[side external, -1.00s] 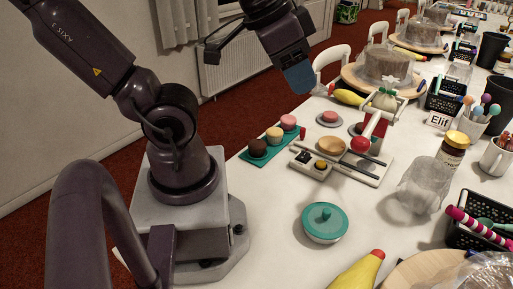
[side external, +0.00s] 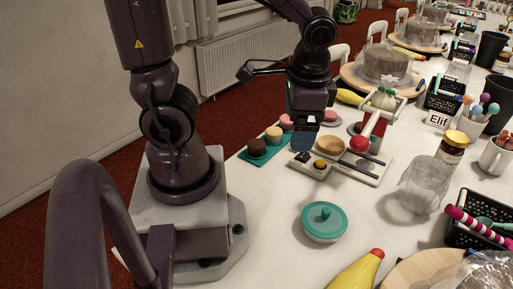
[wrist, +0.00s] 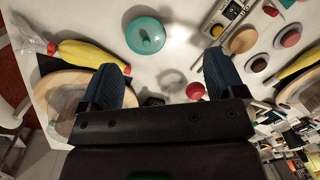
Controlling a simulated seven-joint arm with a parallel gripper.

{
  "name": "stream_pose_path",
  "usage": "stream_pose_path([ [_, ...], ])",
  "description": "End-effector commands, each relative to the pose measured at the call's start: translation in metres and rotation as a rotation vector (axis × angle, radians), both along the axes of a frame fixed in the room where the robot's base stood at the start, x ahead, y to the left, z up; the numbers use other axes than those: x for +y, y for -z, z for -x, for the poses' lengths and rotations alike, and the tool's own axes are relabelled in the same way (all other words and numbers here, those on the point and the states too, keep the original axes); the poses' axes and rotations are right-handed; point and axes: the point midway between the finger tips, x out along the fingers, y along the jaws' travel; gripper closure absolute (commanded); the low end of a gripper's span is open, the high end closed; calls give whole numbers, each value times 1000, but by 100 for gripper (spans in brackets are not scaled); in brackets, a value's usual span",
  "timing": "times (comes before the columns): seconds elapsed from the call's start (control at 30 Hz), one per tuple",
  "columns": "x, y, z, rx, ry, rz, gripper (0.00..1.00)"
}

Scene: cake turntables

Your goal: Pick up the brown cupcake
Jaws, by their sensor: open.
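The brown cupcake (side external: 257,147) stands at the near left end of a teal tray (side external: 253,160), beside a cream cupcake (side external: 273,133) and a pink one (side external: 287,121). My gripper (side external: 304,142) is to the right of the brown cupcake in the side view, in front of the tray's far end and above the table. In the wrist view my gripper's two blue fingers (wrist: 165,78) are spread wide with nothing between them. I cannot make out the brown cupcake in the wrist view.
A button box (side external: 311,166) and a board with a wooden disc (side external: 330,146) and a red-ended lever (side external: 360,144) lie near my gripper. A teal-lidded bowl (side external: 324,221) stands nearer the camera. The table left of the bowl is clear.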

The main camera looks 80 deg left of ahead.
Motion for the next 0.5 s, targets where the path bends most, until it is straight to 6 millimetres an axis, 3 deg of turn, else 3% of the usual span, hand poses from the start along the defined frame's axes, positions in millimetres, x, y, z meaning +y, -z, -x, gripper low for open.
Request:
stream_pose_path([
  [0.1, 15, 37, 3, 195, 78, -93, 12],
  [0.5, 84, 140, 25, 778, 500, -413, 12],
])
